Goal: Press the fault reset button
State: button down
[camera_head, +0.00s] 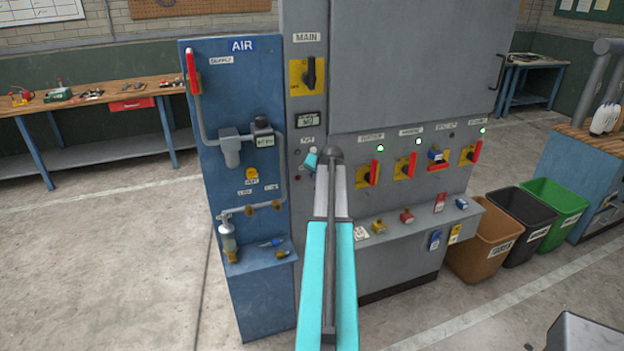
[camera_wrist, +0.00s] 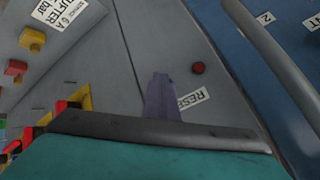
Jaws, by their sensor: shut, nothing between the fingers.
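The fault reset button is a small round red button (camera_wrist: 198,68) on the grey panel in the wrist view. A white label reading "RESE…" (camera_wrist: 193,98) sits beside it, partly cut off by my gripper. My gripper (camera_wrist: 161,78) shows as shut grey-purple fingers reaching toward the panel, to the left of the button and apart from it in the picture. Whether the fingertips touch the panel I cannot tell. In the head view my gripper (camera_head: 307,168) is at the narrow grey column, below a small white label (camera_head: 307,139). My arm covers part of the column there.
A blue air panel (camera_head: 222,110) with pipes and a red lever stands to the left. Red-and-yellow rotary switches (camera_head: 404,169) line the grey cabinet to the right. A ledge (camera_head: 395,222) below them holds small parts. Bins (camera_head: 482,238) stand at the right.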

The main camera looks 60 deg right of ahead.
jog(key=shift+s+a, duration=0.55)
jog(key=shift+s, duration=0.15)
jog(key=s+a, duration=0.1)
jog(key=s, duration=0.1)
jog(key=s+a, duration=0.2)
dwell(0.9)
dwell(0.8)
